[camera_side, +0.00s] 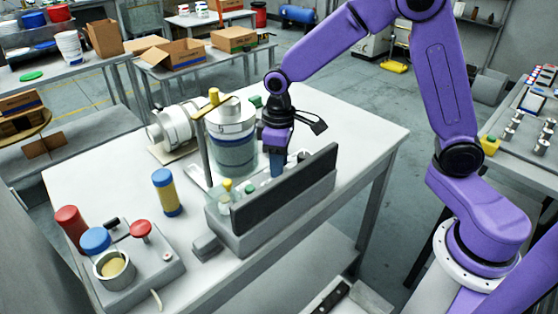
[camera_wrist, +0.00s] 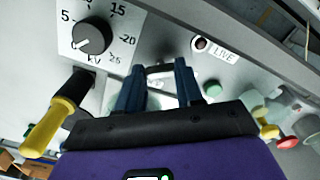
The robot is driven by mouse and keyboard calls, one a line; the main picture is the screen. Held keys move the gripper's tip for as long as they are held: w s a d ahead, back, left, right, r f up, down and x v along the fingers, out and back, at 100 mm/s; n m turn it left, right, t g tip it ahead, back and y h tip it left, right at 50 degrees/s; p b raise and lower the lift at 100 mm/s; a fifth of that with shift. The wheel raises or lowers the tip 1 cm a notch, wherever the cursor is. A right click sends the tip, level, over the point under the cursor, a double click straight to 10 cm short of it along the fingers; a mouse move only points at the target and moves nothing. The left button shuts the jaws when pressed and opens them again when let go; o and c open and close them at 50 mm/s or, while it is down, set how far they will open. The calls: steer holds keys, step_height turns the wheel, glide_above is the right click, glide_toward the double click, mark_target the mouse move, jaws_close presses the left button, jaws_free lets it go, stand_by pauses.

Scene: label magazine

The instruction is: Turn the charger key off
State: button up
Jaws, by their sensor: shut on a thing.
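The charger (camera_side: 225,222) is a grey box with a tall black panel on the side table. In the wrist view its grey face (camera_wrist: 150,40) carries a black kV dial (camera_wrist: 92,36) and a dark round lamp (camera_wrist: 200,43) marked LIVE. My gripper (camera_side: 277,170) reaches down behind the panel's upper edge. In the wrist view its two blue fingers (camera_wrist: 158,78) are at the face, below and between dial and lamp. They are shut on the charger key (camera_wrist: 160,69), seen only as a dark bar between the tips. The key's turn position cannot be told.
A yellow-handled lever (camera_wrist: 48,125) stands left of my fingers. A clear jar (camera_side: 232,140) with a brass rod stands close to my gripper. A yellow-blue cylinder (camera_side: 166,192) and a grey box (camera_side: 165,268) with red and blue knobs stand at the left.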

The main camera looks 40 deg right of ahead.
steer(key=n, duration=0.5)
steer(key=shift+r+n, duration=0.1)
steer(key=shift+n, duration=0.2)
steer(key=n, duration=0.5)
steer(key=shift+a, duration=0.1)
steer(key=shift+n, duration=0.4)
steer(key=o, duration=1)
steer(key=shift+o, duration=0.2)
step_height(320, 180, up, 17)
steer(key=shift+r, duration=0.2)
